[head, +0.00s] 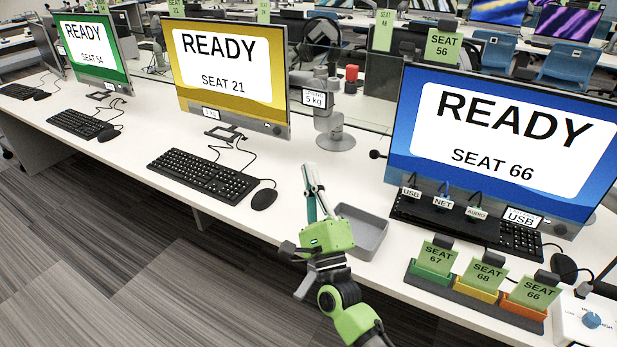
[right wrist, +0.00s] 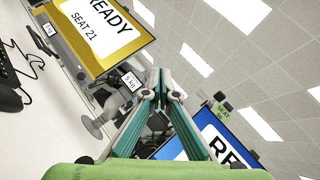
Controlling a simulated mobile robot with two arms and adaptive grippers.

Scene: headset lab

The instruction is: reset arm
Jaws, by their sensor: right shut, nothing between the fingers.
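My right gripper (head: 312,172) is held up over the front part of the white desk, between the SEAT 21 screen and the SEAT 66 screen. Its fingers are together and hold nothing. The right wrist view also shows the closed fingertips (right wrist: 162,80), pointing up towards the ceiling. The green arm comes in from the bottom of the head view. My left gripper is in neither view.
A grey tray (head: 362,232) lies just right of my right gripper. A keyboard (head: 203,175) and mouse (head: 263,199) lie left. Seat cards in a holder (head: 478,292) stand at the front right.

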